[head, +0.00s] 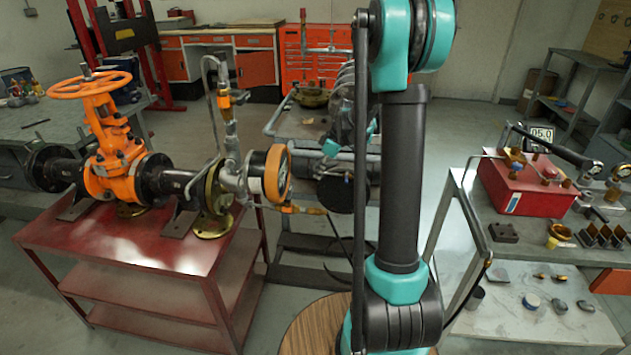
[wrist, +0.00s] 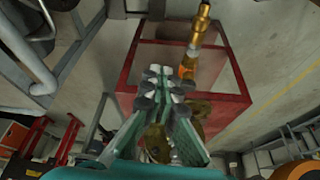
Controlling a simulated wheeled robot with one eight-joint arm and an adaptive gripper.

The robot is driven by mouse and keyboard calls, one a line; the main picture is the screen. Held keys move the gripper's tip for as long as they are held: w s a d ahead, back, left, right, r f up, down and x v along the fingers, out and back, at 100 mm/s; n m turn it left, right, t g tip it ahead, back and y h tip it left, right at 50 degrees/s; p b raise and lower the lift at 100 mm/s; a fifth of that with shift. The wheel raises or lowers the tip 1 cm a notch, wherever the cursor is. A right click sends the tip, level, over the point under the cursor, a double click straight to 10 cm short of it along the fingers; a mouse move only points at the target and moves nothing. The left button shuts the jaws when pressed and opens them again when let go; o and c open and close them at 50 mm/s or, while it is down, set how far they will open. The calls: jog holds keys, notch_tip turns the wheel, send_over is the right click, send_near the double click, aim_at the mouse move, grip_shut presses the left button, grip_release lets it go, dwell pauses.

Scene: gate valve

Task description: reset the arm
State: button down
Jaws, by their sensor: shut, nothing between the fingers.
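My arm stands upright in the middle of the head view and covers part of the scene behind it. My gripper (wrist: 161,72) shows in the wrist view with its fingers together and nothing between them. In the head view its end is largely hidden behind my arm. The orange gate valve (head: 108,140) with its orange handwheel (head: 95,85) sits on a black pipe on the red table (head: 160,265) at left. I cannot make out any contact between the gripper and the valve.
A grey cart (head: 310,128) stands behind my arm. At right, a bench holds a red box (head: 525,187), with small parts on a lower shelf. A wooden round top (head: 305,335) is in front. Open floor shows between the furniture.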

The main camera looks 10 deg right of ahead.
jog(key=s+d+f+m+t+h, duration=0.1)
jog(key=s+m, duration=0.5)
jog(key=s, duration=0.9)
jog(key=s+d+m+t+h, duration=0.1)
jog(key=s+m+h, duration=0.2)
jog(key=s, duration=1.2)
jog(key=m, duration=0.3)
jog(key=shift+s+d+f+m, duration=0.25)
jog(key=shift+d+f+m, duration=0.05)
jog(key=shift+d+f, duration=0.1)
